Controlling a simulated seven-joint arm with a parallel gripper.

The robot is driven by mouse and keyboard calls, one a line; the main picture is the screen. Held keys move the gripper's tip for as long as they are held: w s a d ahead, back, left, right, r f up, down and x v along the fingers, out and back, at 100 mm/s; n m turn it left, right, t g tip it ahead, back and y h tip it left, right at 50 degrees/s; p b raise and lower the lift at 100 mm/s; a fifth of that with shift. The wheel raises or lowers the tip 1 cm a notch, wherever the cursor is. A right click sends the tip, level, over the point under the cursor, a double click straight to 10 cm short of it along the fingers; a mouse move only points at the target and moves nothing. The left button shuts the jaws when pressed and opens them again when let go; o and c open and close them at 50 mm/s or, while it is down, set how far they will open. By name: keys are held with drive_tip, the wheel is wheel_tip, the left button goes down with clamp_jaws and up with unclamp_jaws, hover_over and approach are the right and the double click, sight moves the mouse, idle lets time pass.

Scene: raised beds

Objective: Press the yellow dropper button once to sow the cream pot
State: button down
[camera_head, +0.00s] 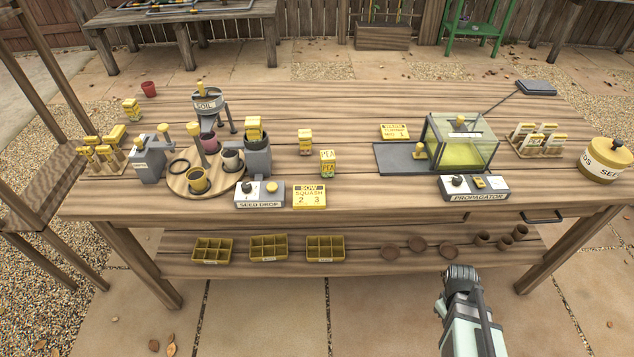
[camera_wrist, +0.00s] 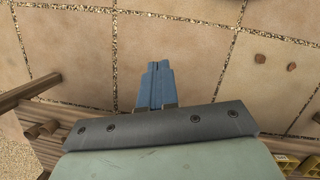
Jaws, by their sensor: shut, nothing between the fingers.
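The seed drop box (camera_head: 259,194) stands near the table's front edge, left of centre. Its yellow dropper button (camera_head: 272,187) sits on top at the right. Behind it, a round wooden turntable (camera_head: 183,184) carries a pale cream pot (camera_head: 231,159) with dark contents, beside the grey seed dropper (camera_head: 257,158). A yellow pot (camera_head: 197,181) and a dull pink pot (camera_head: 208,144) share the turntable. My gripper (camera_wrist: 158,68) is shut and empty over the paving in the wrist view. In the head view my arm is low at right, in front of the table, far from the button.
A yellow squash card (camera_head: 309,196) lies right of the seed drop box. A soil hopper (camera_head: 211,108) stands behind the turntable. The propagator (camera_head: 459,143) and its control box (camera_head: 474,187) are at right. The tabletop between card and propagator box is mostly clear.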

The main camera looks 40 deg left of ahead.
drive_tip(key=w+a+r+n+t+y, duration=0.1)
drive_tip(key=w+a+r+n+t, duration=0.2)
drive_tip(key=a+r, duration=0.7)
drive_tip(key=w+a+r+n+t, duration=0.25)
drive_tip(key=a+r+n, duration=0.35)
drive_tip(key=a+r, duration=0.4)
drive_tip(key=s+a+r+n+t+y, duration=0.1)
drive_tip(key=s+a+r+n, duration=0.3)
drive_tip(key=a+r, duration=0.65)
drive_tip(key=s+a+r+n+t+y, duration=0.2)
drive_tip(key=s+a+r+n, duration=0.15)
drive_tip(key=a+r, duration=0.7)
drive_tip(key=m+t+h, duration=0.2)
drive_tip(key=m+h, duration=0.1)
drive_tip(key=m, duration=0.1)
hover_over(269, 188)
drive_tip(key=shift+a+g, duration=0.1)
drive_tip(key=shift+g, duration=0.15)
drive_tip(key=shift+f, duration=0.15)
drive_tip(key=shift+f, duration=4.35)
